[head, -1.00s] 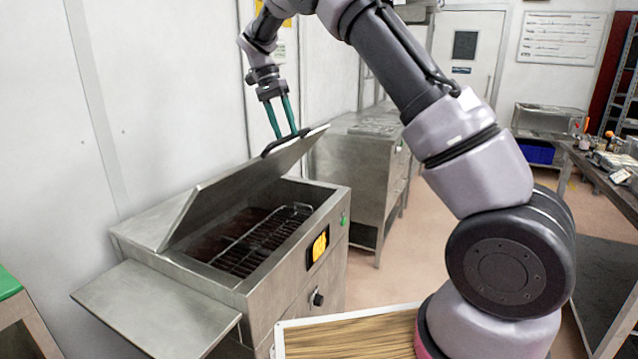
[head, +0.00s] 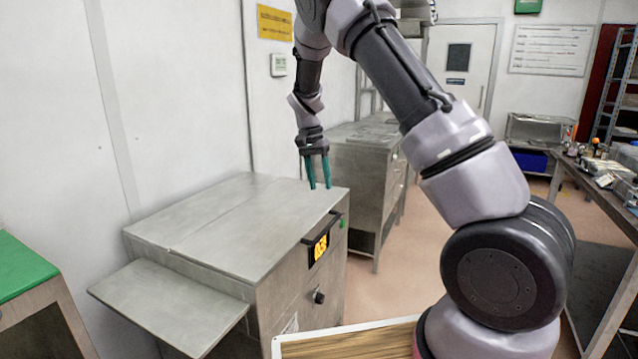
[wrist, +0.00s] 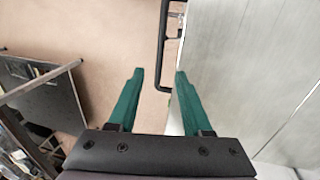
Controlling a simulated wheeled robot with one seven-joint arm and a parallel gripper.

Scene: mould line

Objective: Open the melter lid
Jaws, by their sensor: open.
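The melter (head: 285,300) is a grey metal box, and its flat lid (head: 255,225) lies shut on top. The lid's black handle (head: 308,240) runs along the front edge above a yellow display. My gripper (head: 320,187) points down with its two green fingers apart and empty, over the far right end of the lid. In the wrist view the gripper (wrist: 159,72) is open, with the handle (wrist: 163,40) showing ahead between the fingertips and the lid (wrist: 245,60) to the right. The fingers do not hold the handle. The inside of the melter is hidden.
A metal side shelf (head: 165,300) sticks out from the melter's left. Another metal cabinet (head: 365,165) stands behind it. A wooden-topped surface (head: 350,345) is in front. A cluttered bench (head: 610,185) is at the right, with open floor (head: 415,255) between.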

